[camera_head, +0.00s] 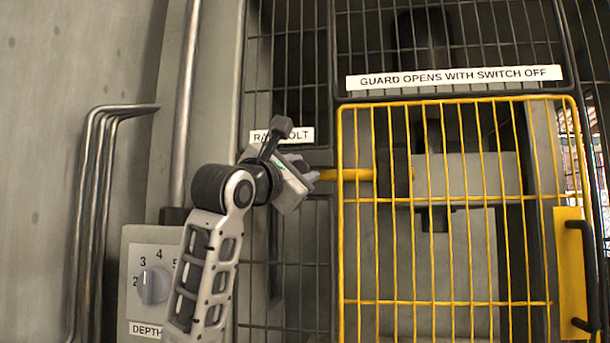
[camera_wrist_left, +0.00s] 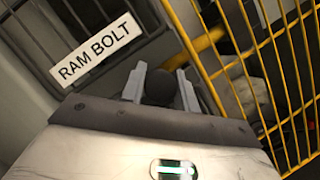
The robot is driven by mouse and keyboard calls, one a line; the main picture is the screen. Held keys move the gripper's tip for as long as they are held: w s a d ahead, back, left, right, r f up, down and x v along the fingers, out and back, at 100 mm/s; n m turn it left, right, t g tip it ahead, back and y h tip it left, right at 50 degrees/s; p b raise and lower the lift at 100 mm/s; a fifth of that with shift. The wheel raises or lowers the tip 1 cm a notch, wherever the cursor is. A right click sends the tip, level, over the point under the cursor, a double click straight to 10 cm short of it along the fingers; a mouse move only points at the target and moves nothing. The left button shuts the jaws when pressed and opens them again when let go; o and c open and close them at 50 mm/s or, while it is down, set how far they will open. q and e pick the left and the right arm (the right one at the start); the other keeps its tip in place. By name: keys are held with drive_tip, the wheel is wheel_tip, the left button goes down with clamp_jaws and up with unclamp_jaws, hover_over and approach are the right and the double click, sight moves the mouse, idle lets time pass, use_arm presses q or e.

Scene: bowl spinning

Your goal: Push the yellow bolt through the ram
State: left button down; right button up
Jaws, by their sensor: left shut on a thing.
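The yellow bolt (camera_head: 345,174) lies level in the head view and runs right, behind the yellow guard bars, to a dark block (camera_head: 393,160). A bit of yellow shows at that block's right edge. The grey ram (camera_head: 470,240) stands behind the guard; how far the bolt reaches into it I cannot tell. My left gripper (camera_head: 304,168) is at the bolt's left end. In the left wrist view its two fingers (camera_wrist_left: 161,90) are on either side of a dark round knob (camera_wrist_left: 158,87), closed on it. My right gripper is not in view.
A RAM BOLT label (camera_wrist_left: 95,55) is just beside my left gripper. The yellow guard (camera_head: 455,200) is shut, with a black handle (camera_head: 582,270) at right. A depth dial (camera_head: 153,286) is at lower left. Bent metal pipes (camera_head: 92,200) run along the left wall.

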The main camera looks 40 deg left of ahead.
use_arm(q)
drive_tip(key=shift+w+d+f, duration=0.1)
drive_tip(key=shift+d+f, duration=0.05)
drive_tip(key=shift+d, duration=0.05)
drive_tip(key=c, duration=1.5)
unclamp_jaws()
drive_tip(key=o, duration=0.4)
drive_tip(key=shift+o, duration=0.2)
drive_tip(key=shift+d, duration=0.15)
